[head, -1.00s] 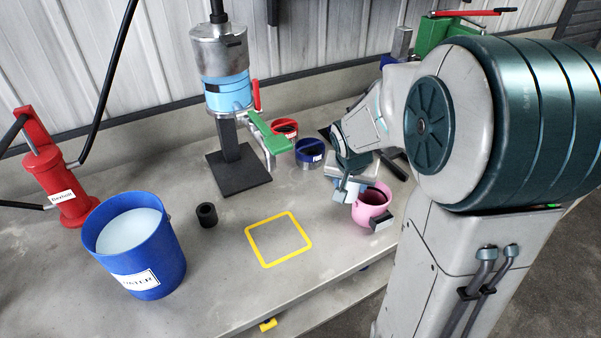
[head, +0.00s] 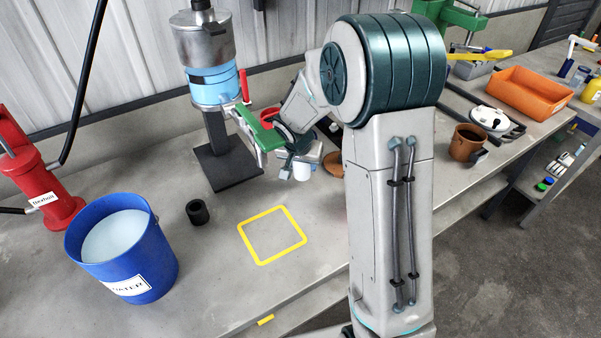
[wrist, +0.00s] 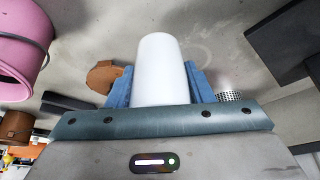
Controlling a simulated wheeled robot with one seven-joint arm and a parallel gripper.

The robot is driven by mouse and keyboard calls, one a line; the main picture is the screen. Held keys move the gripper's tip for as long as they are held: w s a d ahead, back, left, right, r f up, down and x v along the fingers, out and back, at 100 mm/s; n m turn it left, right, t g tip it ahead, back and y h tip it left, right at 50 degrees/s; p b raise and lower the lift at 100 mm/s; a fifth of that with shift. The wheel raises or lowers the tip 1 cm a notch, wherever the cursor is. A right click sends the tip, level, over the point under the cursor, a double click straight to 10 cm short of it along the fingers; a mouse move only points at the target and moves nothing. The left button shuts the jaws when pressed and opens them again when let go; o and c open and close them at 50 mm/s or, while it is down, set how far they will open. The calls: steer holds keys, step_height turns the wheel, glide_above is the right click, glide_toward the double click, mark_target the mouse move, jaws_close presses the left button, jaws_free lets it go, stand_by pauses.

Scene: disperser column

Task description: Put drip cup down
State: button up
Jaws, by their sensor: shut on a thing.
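My gripper (wrist: 150,85) is shut on a smooth white cup (wrist: 160,65), held between its blue fingers in the wrist view. In the head view the cup (head: 302,173) shows at the fingertips, just right of the column's green-handled clamp. The cup's height above the bench cannot be told. The disperser column (head: 212,85), with a blue band and a dark foot, stands behind and to the left. A yellow square outline (head: 272,235) on the bench, in front of my gripper, is empty.
A pink pot (wrist: 22,45) shows at the left in the wrist view. A blue water bucket (head: 122,250), black ring (head: 198,212) and red pump (head: 40,175) stand at the left. An orange tray (head: 535,92) and brown mug (head: 467,142) are at the right.

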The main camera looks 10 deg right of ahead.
mark_target(301, 173)
steer(key=shift+w+f, duration=0.1)
steer(key=shift+f, duration=1.95)
steer(key=shift+f+b, duration=0.2)
steer(key=shift+b, duration=0.1)
steer(key=o, duration=1)
steer(key=shift+c, duration=0.2)
steer(key=shift+r, duration=0.15)
